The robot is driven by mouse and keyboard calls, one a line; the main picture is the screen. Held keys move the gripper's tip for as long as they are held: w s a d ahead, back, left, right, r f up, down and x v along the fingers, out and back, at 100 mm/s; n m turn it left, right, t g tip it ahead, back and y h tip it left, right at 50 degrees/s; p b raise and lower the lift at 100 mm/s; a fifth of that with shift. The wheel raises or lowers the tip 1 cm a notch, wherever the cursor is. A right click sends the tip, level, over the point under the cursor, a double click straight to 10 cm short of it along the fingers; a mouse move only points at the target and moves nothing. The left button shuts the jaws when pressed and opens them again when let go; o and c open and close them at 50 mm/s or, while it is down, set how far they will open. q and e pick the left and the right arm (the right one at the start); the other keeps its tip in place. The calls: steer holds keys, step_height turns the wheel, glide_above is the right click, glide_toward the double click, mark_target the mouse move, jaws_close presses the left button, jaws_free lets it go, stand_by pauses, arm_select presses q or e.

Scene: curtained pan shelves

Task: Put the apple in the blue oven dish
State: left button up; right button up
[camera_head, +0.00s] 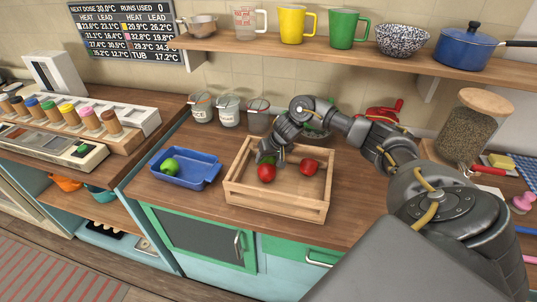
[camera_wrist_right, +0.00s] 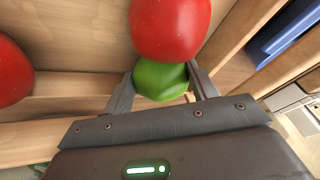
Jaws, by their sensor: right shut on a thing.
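My right gripper (camera_head: 268,158) reaches down into the wooden crate (camera_head: 275,206). In the right wrist view its fingers (camera_wrist_right: 162,88) are shut on a round green apple (camera_wrist_right: 162,82); the gripper hides it in the head view. A red fruit (camera_head: 267,173) lies right against or just beyond the held apple; it also shows in the wrist view (camera_wrist_right: 170,25). A second red fruit (camera_head: 309,167) lies apart in the crate. The blue oven dish (camera_head: 203,182) stands left of the crate, with another green fruit (camera_head: 171,166) inside. My left gripper is out of view.
Several small pails (camera_head: 229,112) stand along the wall behind the crate. A shelf (camera_head: 330,55) with mugs and a blue pot (camera_head: 466,46) hangs above. A spice rack (camera_head: 90,125) is at the left, a large jar (camera_head: 470,130) at the right.

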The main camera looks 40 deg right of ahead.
mark_target(273, 164)
steer(key=o, duration=1.1)
steer(key=shift+a, duration=0.1)
steer(key=shift+c, duration=0.2)
steer(key=shift+f+b, duration=0.3)
steer(key=shift+b, duration=0.35)
steer(key=shift+f+b, duration=0.15)
steer(key=shift+b, duration=0.45)
steer(key=v, duration=0.6)
steer(key=shift+w+r, duration=0.25)
steer(key=shift+r, duration=0.05)
steer(key=p+v, duration=0.1)
steer(key=v, duration=0.4)
steer(key=shift+s+f, duration=0.1)
